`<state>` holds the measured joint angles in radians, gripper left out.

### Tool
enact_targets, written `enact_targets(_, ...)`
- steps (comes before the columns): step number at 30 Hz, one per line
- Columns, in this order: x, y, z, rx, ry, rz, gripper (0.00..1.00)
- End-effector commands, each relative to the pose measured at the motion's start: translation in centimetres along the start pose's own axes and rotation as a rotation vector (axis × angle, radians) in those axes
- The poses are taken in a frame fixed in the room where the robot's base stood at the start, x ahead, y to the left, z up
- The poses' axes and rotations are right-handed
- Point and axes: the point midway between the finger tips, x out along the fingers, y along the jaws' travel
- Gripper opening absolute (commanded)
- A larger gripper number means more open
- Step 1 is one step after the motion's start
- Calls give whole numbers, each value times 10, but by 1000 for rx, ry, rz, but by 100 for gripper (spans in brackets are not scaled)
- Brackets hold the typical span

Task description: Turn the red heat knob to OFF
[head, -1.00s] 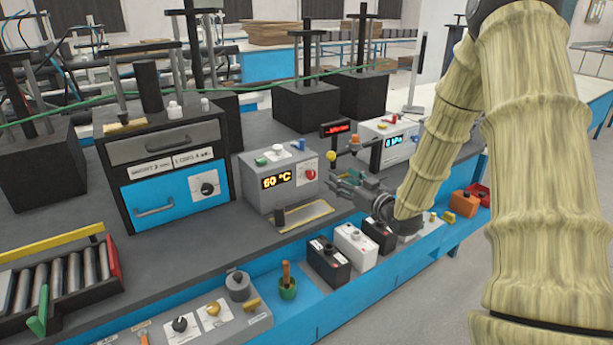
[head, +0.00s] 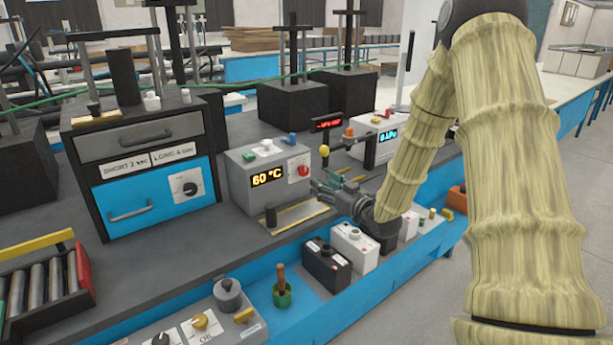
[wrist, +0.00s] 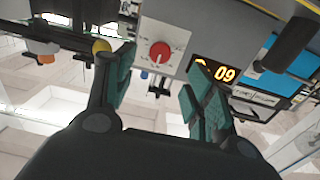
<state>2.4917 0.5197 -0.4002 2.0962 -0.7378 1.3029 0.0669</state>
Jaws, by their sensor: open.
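The red heat knob (head: 303,171) is on the front of a grey box, to the right of its lit display (head: 269,177), which reads 60 °C. In the wrist view the red knob (wrist: 160,53) shows on a white plate, with the picture turned over. My gripper (head: 322,188) is open and empty, in front of the box and just right of and below the knob in the head view. In the wrist view the knob appears beyond and between the two green-padded fingers (wrist: 157,85), apart from them. The mark that the knob points at is too small to read.
A yellow ball-topped post (head: 324,151) stands right of the box. Black and white batteries (head: 326,263) line the blue ledge below. A blue-fronted oven (head: 152,197) stands left.

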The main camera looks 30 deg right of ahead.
Motion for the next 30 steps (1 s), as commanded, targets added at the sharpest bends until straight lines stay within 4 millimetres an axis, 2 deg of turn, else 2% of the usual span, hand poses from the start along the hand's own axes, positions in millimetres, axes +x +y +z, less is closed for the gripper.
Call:
enact_targets(9, 50, 1, 0, -2, -1, 1, 54)
enact_targets(15, 77, 1, 0, -1, -1, 1, 54)
enact_targets(21, 90, 1, 0, -1, -1, 0, 54)
enact_targets(30, 92, 1, 0, 0, -1, 1, 54)
